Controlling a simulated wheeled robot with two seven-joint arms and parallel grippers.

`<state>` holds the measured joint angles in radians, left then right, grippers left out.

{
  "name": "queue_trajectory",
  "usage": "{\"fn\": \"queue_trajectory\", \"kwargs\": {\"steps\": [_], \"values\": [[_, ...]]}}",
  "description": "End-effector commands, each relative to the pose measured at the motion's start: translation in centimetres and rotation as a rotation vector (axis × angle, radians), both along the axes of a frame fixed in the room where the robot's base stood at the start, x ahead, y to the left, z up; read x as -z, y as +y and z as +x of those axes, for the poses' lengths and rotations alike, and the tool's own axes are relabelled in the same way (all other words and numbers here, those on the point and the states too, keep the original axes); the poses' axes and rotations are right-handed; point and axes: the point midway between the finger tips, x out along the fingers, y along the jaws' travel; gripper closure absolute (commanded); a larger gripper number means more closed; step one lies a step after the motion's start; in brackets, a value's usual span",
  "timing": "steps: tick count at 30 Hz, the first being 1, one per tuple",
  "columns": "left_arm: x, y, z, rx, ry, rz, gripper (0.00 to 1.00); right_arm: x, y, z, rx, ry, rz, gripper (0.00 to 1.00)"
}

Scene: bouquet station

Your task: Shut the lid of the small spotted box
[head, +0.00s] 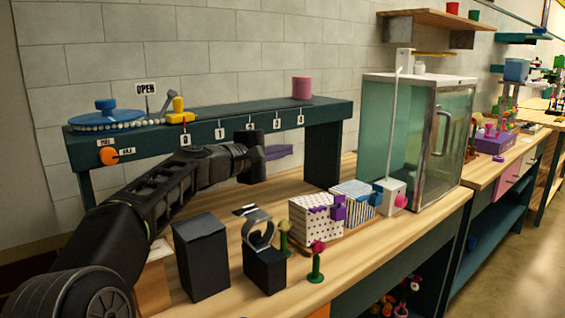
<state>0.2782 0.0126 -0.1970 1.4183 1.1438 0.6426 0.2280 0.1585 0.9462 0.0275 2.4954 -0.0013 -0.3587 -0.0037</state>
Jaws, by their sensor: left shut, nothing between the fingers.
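The small spotted box (308,224), white with dark dots, stands on the wooden bench right of centre. Purple fittings (338,211) show at its upper right. Its spotted top appears to lie over the body; I cannot tell whether the lid is fully down. My left gripper (281,152) is shut and empty, beneath the dark shelf, behind and above the box and apart from it. A flat purple piece shows at its end. My right gripper is not in view.
A striped box (353,196) with blue fittings stands right of the spotted box. A white block (392,197) and a glass cabinet (405,140) are beyond. Two small flowers (316,262), a black stand (264,271) and a dark box (201,258) stand in front and left.

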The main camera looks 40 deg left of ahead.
Motion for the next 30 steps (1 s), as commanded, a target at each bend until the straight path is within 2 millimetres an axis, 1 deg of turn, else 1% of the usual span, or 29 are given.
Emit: {"fn": "queue_trajectory", "kwargs": {"steps": [1,3,7,11,30], "values": [[-1.4,0.0,0.0,0.001,-0.002,0.003,1.0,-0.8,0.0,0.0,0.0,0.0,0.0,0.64],[-2.5,0.0,0.0,0.0,-0.001,0.002,1.0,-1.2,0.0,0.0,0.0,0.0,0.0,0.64],[-3.6,0.0,0.0,-0.001,0.0,0.0,1.0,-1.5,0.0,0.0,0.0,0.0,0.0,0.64],[-3.9,0.0,0.0,-0.001,0.001,-0.001,1.0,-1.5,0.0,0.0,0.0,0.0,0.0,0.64],[-3.8,0.0,0.0,-0.001,0.001,-0.001,1.0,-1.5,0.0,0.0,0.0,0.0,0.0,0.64]]}}
